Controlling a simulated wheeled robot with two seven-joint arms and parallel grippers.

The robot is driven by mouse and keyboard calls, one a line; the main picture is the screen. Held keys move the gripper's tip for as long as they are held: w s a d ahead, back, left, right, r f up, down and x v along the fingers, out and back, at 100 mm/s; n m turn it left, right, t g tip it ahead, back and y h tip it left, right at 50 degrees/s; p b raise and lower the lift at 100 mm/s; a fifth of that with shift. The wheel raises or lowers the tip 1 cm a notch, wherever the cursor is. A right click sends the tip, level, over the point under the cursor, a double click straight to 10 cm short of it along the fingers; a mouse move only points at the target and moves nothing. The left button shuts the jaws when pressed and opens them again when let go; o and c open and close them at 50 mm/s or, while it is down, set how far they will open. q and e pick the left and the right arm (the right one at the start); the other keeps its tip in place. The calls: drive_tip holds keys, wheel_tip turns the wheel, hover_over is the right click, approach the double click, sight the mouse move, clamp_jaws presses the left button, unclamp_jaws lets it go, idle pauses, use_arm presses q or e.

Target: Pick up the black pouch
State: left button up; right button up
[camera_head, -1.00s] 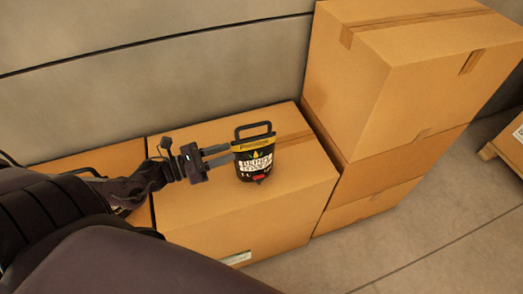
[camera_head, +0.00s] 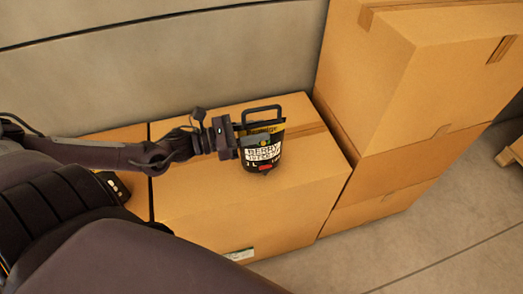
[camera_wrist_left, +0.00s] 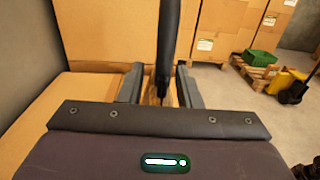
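The black pouch (camera_head: 263,152) has a yellow band, a white label and a black loop handle on top. It stands upright on a cardboard box. My left gripper (camera_head: 256,140) reaches in from the left, and a finger overlaps the pouch's front. In the left wrist view the pouch (camera_wrist_left: 168,45) shows edge-on as a dark upright strip between the two fingers. The fingers (camera_wrist_left: 160,88) are apart with gaps on both sides of the strip, so the gripper is open around the pouch. My right gripper is not in view.
The cardboard box (camera_head: 240,215) stands against a grey wall (camera_head: 150,70). A taller stack of boxes (camera_head: 385,110) rises close on the right. A black and yellow item (camera_head: 114,186) is partly hidden behind my arm. Floor lies open at lower right.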

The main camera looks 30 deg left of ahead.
use_arm(q)
clamp_jaws()
drive_tip(key=shift+f, duration=0.1)
idle(1.2)
drive_tip(key=shift+r, duration=0.2)
